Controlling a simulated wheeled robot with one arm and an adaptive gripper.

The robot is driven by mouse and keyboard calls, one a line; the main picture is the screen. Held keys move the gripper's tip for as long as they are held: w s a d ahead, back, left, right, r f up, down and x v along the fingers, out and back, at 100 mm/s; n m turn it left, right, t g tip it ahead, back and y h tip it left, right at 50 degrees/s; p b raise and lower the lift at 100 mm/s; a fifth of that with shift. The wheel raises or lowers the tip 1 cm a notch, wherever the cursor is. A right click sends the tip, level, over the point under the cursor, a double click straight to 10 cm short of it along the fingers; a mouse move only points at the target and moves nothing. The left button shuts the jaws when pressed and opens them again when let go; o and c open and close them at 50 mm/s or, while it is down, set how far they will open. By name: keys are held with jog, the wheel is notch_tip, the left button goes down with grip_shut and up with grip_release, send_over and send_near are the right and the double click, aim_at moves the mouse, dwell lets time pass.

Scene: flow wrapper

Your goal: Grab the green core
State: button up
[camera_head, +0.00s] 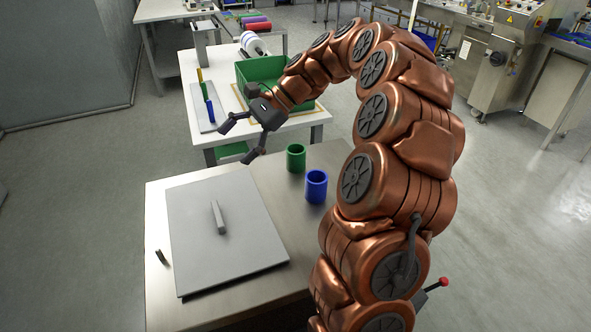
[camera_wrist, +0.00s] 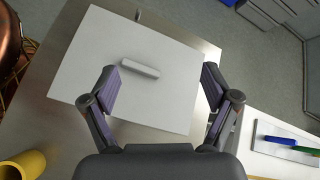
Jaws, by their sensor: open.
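The green core (camera_head: 296,158) is a short hollow cylinder standing upright on the near steel table, close to its back right edge. A similar blue core (camera_head: 316,187) stands just in front of it and to the right. My gripper (camera_head: 236,141) is open and empty, held up in the air to the left of the green core in the head view, with its fingers pointing down and left. In the wrist view, the open fingers (camera_wrist: 158,82) spread over the grey plate, and the green core is not seen there. A yellow cylinder (camera_wrist: 24,166) shows at the lower left corner.
A grey plate (camera_head: 200,255) with a small bar (camera_head: 218,217) lies on the near steel table (camera_head: 160,195). A white table (camera_head: 190,68) behind holds a green crate (camera_head: 245,72) and a board with coloured pieces (camera_head: 197,112). My arm covers the near table's right side.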

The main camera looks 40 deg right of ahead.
jog(key=w+d+f+m+t+b, duration=0.2)
jog(key=w+d+f+m+b, duration=0.15)
jog(key=d, duration=0.45)
jog(key=w+d+f+m+t+b, duration=0.2)
jog(key=d+f+m, duration=0.1)
jog(key=d+f, duration=0.3)
jog(key=m+t+b, duration=0.3)
jog(key=m, duration=0.2)
send_near(298, 153)
jog(key=a, duration=0.2)
jog(key=a+r, duration=0.1)
jog(key=shift+s+n, duration=0.25)
jog(key=shift+s, duration=0.1)
jog(key=shift+b+x, duration=0.65)
jog(key=shift+x, duration=3.2)
jog(key=c, duration=1.2)
jog(key=shift+r, duration=0.1)
